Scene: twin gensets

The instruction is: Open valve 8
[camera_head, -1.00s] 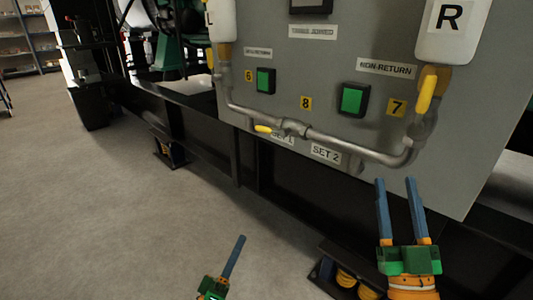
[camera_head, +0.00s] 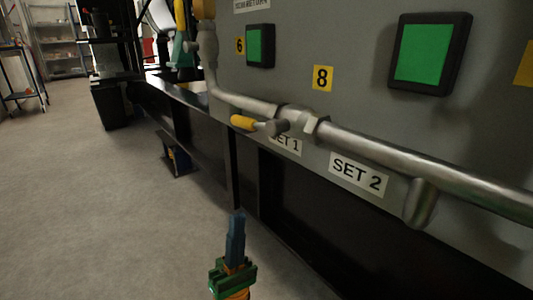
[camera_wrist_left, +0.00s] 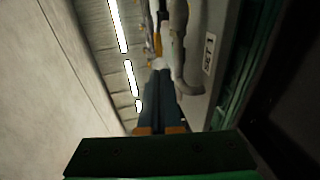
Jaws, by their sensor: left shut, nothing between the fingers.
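Valve 8 (camera_head: 291,120) sits in the metal pipe under the yellow "8" tag (camera_head: 322,77) in the head view. Its yellow lever handle (camera_head: 242,122) points left, roughly along the pipe line, above the "SET 1" label (camera_head: 286,145). My left gripper (camera_head: 237,216) is below the handle, pointing up, with its blue fingers together and nothing between them. It is apart from the handle in the picture. In the left wrist view the closed fingers (camera_wrist_left: 160,72) point toward the pipework (camera_wrist_left: 177,40). My right gripper is not in view.
The grey panel carries two green buttons (camera_head: 261,46) (camera_head: 427,54) above the pipe and a "SET 2" label (camera_head: 358,174) below it. A short pipe stub (camera_head: 420,202) juts out at the right. The dark base frame (camera_head: 310,225) runs below; open floor (camera_head: 100,210) lies left.

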